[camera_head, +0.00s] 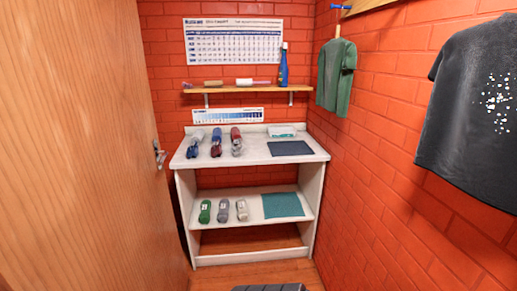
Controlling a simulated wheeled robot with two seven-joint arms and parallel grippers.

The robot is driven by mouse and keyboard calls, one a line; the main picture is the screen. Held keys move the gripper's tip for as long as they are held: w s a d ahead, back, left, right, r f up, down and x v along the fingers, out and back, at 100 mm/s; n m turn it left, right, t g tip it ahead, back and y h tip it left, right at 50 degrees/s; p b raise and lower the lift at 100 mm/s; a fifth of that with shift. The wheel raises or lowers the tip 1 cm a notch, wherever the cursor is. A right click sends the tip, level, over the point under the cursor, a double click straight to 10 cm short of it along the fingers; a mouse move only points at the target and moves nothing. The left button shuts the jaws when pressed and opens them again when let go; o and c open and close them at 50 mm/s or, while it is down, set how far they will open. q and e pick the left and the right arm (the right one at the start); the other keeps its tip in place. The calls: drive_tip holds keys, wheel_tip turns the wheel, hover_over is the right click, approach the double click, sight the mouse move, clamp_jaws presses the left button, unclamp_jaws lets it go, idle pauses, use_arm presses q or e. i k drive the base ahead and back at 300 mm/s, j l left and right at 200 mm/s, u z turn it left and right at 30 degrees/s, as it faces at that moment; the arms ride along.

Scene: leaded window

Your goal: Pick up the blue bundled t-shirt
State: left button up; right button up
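A blue bundled t-shirt (216,136) lies on the white top of the shelf unit (262,153), in the middle of a row of rolled bundles. A grey and dark blue bundle (194,146) lies to its left and a dark red bundle (236,140) to its right, with small gaps between. The blue bundle's front part looks darker with some red; I cannot tell whether it is one bundle or two. Neither of my grippers shows in the head view.
The lower shelf holds green (205,211) and grey (223,210) bundles and a teal folded cloth (283,205). A dark folded cloth (290,148) lies top right. A wooden door (75,150) stands at left. T-shirts hang along the right brick wall. Some floor shows before the unit.

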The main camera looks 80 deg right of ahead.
sight(192, 150)
drive_tip(key=z, duration=2.25)
